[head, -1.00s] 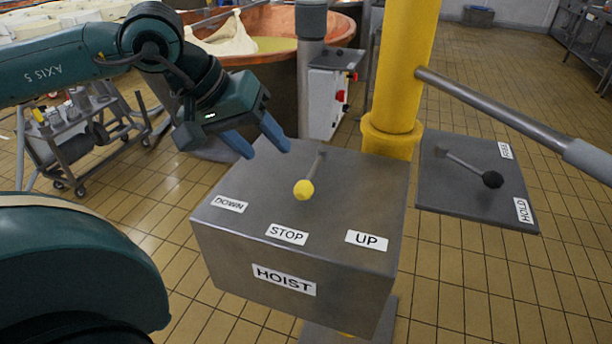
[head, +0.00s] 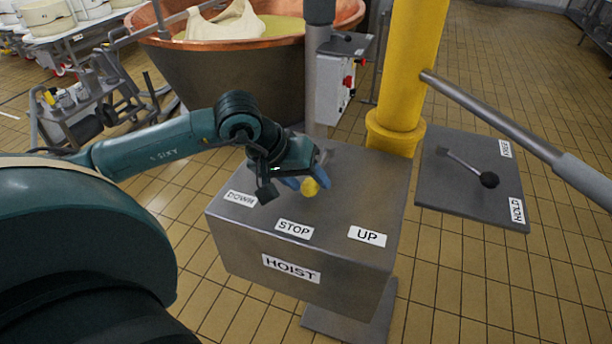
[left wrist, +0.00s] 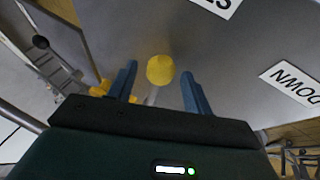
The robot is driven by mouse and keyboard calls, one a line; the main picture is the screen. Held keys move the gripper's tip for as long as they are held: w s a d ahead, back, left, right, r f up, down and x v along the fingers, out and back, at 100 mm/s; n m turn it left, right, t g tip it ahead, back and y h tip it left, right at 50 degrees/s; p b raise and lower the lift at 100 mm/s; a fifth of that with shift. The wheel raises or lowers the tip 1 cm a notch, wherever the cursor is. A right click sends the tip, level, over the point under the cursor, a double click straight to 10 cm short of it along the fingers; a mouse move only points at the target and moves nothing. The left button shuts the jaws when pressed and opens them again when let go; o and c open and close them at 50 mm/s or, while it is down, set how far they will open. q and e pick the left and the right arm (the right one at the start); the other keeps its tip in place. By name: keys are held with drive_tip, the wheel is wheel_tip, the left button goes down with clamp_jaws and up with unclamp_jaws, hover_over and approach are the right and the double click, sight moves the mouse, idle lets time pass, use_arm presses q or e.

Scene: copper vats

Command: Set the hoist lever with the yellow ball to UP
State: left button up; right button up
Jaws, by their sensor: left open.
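The hoist lever's yellow ball (head: 310,187) stands above the grey hoist box (head: 240,237), roughly in line with the STOP label (head: 294,229). The DOWN label (head: 240,198) is on the left and the UP label (head: 367,236) on the right. My left gripper (head: 304,185) is at the ball, its blue fingers on either side of it. In the left wrist view the yellow ball (left wrist: 160,69) shows between the open fingertips (left wrist: 158,72), with a visible gap on both sides. Most of the lever's rod is hidden by the gripper in the head view. My right gripper is not in view.
A yellow column (head: 400,80) rises behind the box. To the right is a grey plate (head: 455,195) with a black-ball lever (head: 489,180) and a HOLD label. A grey bar (head: 500,120) slants across the right. A copper vat (head: 230,75) stands behind.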

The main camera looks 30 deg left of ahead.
use_arm(q)
drive_tip(key=shift+f, duration=0.1)
drive_tip(key=shift+c, duration=0.2)
clamp_jaws()
idle(0.4)
